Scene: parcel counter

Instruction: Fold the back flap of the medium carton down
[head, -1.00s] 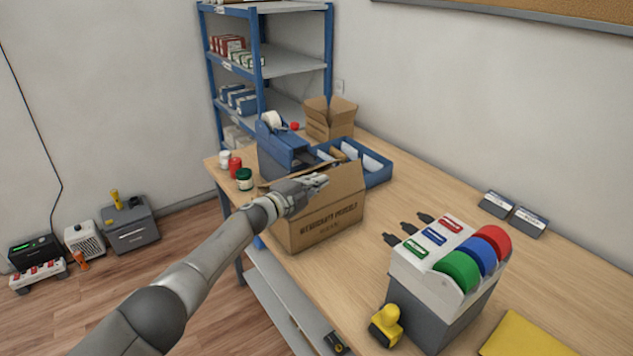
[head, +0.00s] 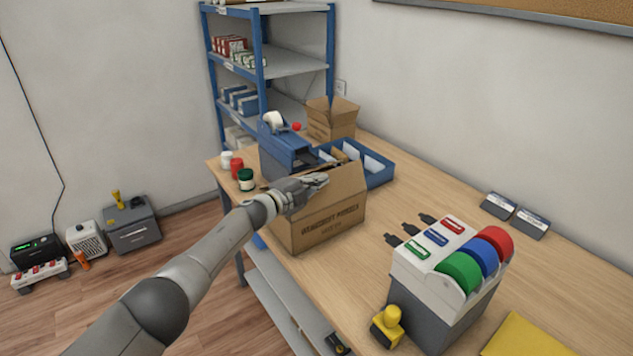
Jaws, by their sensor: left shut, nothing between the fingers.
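The medium carton (head: 325,225) is a brown cardboard box with dark print on its near side, standing on the wooden counter. A flap on its right side (head: 347,180) stands up. My left gripper (head: 322,180) is over the top of the carton, shut and empty, close against the raised cardboard; I cannot tell whether it touches. The arm and hand hide most of the carton's top, so the state of the back flap is not clear. My right gripper is not in view.
Behind the carton are a blue tape dispenser (head: 285,155) and a blue tray (head: 378,168). A smaller open carton (head: 332,119) stands farther back. Small jars (head: 246,180) are on the left edge. A tape-roll unit (head: 445,275) stands front right.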

